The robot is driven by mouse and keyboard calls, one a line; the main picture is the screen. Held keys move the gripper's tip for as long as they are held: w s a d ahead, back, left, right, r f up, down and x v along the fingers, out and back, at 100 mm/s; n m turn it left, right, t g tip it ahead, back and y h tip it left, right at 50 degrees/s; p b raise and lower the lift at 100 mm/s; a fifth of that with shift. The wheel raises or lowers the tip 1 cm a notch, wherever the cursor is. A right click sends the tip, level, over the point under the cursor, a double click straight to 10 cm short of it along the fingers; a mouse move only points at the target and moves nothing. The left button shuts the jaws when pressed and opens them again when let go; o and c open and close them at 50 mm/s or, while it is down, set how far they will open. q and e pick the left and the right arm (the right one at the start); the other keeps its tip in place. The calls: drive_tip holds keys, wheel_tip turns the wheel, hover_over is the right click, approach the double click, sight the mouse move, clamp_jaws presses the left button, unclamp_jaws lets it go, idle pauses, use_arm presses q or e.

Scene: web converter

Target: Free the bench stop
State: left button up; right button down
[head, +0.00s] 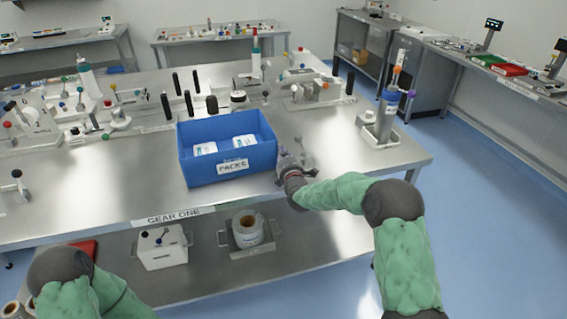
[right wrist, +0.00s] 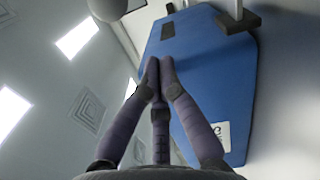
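My right gripper (head: 297,160) is low over the steel bench top (head: 345,165), just right of the blue PACKS bin (head: 200,172). In the right wrist view its fingers (right wrist: 158,66) are drawn together at the tips. Nothing shows between them. The blue bin (right wrist: 210,70) shows behind the fingertips; I cannot tell whether they touch it. The bin holds two white packs (head: 243,142). Several small fittings with coloured knobs stand on the bench, but I cannot tell which one is the bench stop. My left arm shows at the lower left; its gripper is outside the view.
Black posts (head: 188,103) and machine parts fill the bench behind the bin. A clear cylinder unit with knobs (head: 387,115) stands at the right edge. The lower shelf holds a white box (head: 162,248) and a roll (head: 247,230). The front bench top is mostly clear.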

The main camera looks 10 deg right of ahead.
use_arm(q)
drive_tip(key=shift+f+b, duration=0.35)
drive_tip(key=shift+f, duration=0.1)
use_arm(e)
drive_tip(key=shift+w+d+r, duration=0.15)
drive_tip(key=shift+d+r, duration=0.05)
drive_tip(key=shift+d, duration=0.6)
drive_tip(key=shift+w+d+r, duration=0.1)
drive_tip(key=shift+d+r, duration=0.05)
drive_tip(key=shift+d, duration=0.6)
drive_tip(key=shift+r, duration=0.1)
use_arm(q)
drive_tip(key=shift+d, duration=0.4)
use_arm(e)
drive_tip(key=shift+d+r+m, duration=0.2)
drive_tip(key=shift+d+m, duration=0.1)
drive_tip(key=shift+m, duration=0.2)
